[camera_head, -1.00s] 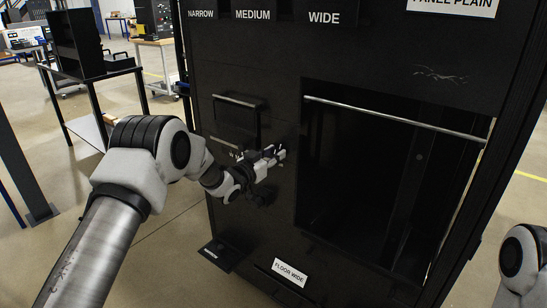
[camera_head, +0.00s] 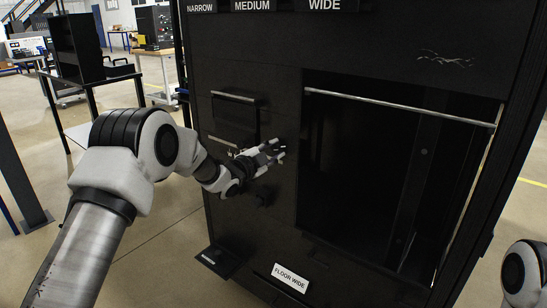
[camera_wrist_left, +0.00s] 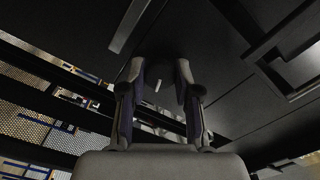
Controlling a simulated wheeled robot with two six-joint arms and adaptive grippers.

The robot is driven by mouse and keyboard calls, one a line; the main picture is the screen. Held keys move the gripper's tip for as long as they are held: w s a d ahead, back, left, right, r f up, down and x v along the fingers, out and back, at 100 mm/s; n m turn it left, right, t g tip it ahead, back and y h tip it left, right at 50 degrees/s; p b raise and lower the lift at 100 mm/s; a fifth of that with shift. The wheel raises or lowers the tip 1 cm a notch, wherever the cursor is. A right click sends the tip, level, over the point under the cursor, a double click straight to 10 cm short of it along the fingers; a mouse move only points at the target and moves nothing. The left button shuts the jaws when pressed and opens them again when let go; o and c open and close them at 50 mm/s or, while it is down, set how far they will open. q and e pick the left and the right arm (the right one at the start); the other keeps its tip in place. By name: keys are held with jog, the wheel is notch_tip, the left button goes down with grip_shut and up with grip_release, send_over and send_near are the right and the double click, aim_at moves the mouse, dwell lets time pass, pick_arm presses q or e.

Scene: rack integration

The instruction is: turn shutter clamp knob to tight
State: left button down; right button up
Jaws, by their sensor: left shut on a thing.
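The clamp knob (camera_wrist_left: 158,76) is a dark round shape with a short white mark, seen between the fingers in the left wrist view. My left gripper (camera_wrist_left: 159,68) is shut on it, one finger on each side. In the head view my left gripper (camera_head: 276,152) is at the front of the black rack (camera_head: 255,50), between the small panel with a silver bar and the large opening. The knob is too dark to make out there, and its exact turn setting cannot be read. My right gripper is out of view; only part of my right arm shows at the lower right.
A large dark opening (camera_head: 365,170) with a silver bar (camera_head: 400,106) along its top lies right of my left gripper. A "FLOOR WIDE" label (camera_head: 290,278) is low on the rack. A side table with a black box (camera_head: 78,48) stands at the left.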

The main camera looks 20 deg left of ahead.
pick_arm(q)
jog(key=m+b, duration=0.1)
jog(key=m, duration=0.1)
jog(key=m+b, duration=0.2)
jog(key=shift+f+m+b, duration=0.2)
jog(key=shift+m+b, duration=0.1)
jog(key=m+b, duration=1.3)
jog(key=b, duration=0.2)
jog(key=shift+r+m+b, duration=0.2)
jog(key=shift+m+b, duration=1.1)
jog(key=shift+m, duration=0.1)
jog(key=c, duration=0.8)
grip_release()
jog(key=v, duration=1.2)
